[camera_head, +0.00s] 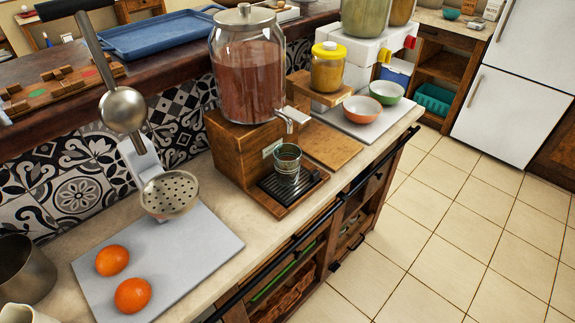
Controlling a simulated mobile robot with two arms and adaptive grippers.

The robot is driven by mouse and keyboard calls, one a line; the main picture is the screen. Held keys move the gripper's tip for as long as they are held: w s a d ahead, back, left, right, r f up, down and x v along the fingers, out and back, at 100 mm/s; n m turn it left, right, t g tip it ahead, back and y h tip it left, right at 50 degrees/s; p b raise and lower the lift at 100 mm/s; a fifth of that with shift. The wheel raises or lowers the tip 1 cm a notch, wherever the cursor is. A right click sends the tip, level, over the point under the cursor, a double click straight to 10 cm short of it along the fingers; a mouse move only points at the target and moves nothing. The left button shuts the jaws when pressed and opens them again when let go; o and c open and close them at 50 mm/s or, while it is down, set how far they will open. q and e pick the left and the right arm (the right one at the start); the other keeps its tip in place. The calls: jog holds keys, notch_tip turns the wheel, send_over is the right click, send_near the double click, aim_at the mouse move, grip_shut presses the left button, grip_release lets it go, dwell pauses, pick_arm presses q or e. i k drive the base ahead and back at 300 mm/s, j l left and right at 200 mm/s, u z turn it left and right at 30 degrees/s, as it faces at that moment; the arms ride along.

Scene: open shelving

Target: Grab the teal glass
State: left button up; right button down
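A small clear glass with a greenish teal tint (287,158) stands upright on the black drip tray (290,187) of a wooden drink stand. It is below the tap (291,117) of a large glass dispenser (247,72) filled with reddish-brown liquid. The glass looks empty, though its inside is too small to be sure. Neither of my grippers shows in the head view.
Two oranges (132,295) lie on a grey board (195,250) beside a metal juicer (168,193). Two bowls (362,109) and a yellow-lidded jar (327,70) stand behind the glass. A black rail (345,195) runs along the counter front. The tiled floor (430,225) is clear.

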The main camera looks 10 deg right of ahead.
aim_at(286, 157)
jog(key=k+j+u, duration=0.25)
jog(key=k+j, duration=0.15)
jog(key=j, duration=0.2)
jog(key=k+j+u, duration=0.15)
jog(key=j, duration=0.2)
jog(key=k+j+u, duration=0.1)
jog(key=k+j, duration=0.15)
jog(key=j, duration=0.1)
